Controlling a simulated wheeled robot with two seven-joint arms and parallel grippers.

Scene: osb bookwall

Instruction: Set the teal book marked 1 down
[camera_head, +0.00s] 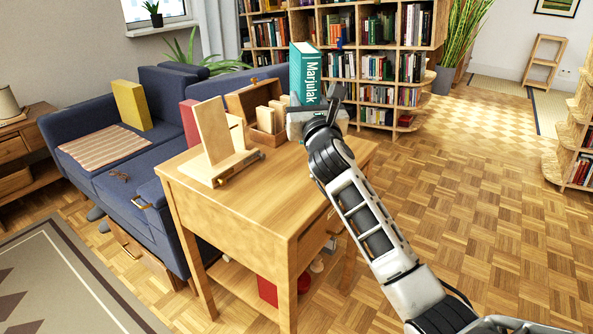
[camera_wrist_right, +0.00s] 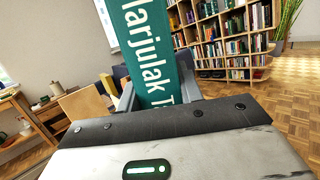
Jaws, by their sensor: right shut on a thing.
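The teal book (camera_head: 305,74) stands upright in my right gripper (camera_head: 317,112), over the far right part of the wooden table (camera_head: 270,195). Its spine reads "Marjulak". In the right wrist view the teal book (camera_wrist_right: 150,50) rises between the two grey fingers, which are shut on it. My gripper hides its lower end, so I cannot tell whether it touches the tabletop. No 1 shows on the visible part. My left gripper is in neither view.
A wooden bookend stand (camera_head: 213,135) sits on the table's left part. An open wooden box (camera_head: 262,118) with blocks is just left of the book. A blue sofa (camera_head: 70,125) stands left of the table. Bookshelves (camera_head: 375,60) stand behind. The table's front right top is clear.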

